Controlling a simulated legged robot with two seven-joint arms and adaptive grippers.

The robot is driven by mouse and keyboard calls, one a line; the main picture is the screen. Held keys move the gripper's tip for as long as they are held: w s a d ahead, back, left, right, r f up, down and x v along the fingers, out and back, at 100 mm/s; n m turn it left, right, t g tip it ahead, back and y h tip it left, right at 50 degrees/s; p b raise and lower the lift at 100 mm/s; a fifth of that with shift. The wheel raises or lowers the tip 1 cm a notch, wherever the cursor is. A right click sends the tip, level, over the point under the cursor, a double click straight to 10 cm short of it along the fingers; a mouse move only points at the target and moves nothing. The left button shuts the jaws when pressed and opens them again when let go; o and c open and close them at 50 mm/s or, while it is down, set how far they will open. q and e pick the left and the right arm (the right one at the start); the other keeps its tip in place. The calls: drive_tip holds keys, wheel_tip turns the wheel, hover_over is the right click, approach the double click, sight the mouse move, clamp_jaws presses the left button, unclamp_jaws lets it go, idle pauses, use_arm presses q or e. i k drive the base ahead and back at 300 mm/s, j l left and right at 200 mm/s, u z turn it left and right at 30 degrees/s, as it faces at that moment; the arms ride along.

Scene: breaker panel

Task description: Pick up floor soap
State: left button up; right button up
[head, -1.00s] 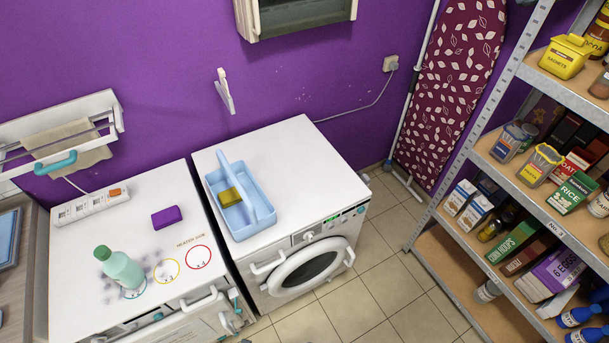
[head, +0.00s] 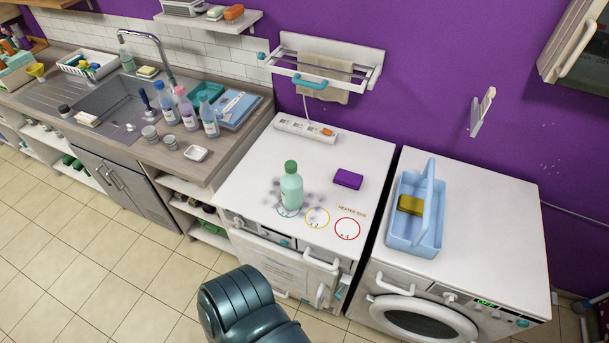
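A pale teal bottle with a green cap (head: 291,188) stands upright on the white top of the left appliance (head: 262,160), on a patch of grey smudges. Its label is too small to read, so I cannot tell whether it is the floor soap. Several other bottles stand by the sink, among them a blue-white bottle (head: 209,121) and a pink-capped bottle (head: 187,110); their labels cannot be read either. Neither gripper shows. A dark glossy part of my own body is at the bottom centre.
A purple sponge (head: 348,179) and a power strip (head: 306,130) lie on the left appliance. A blue caddy (head: 427,230) with a yellow sponge (head: 411,205) sits on the washing machine (head: 500,225). A drying rack (head: 323,72) hangs above. The tiled floor (head: 110,265) at left is clear.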

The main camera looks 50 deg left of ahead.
sight(291, 185)
drive_tip(key=u, duration=1.95)
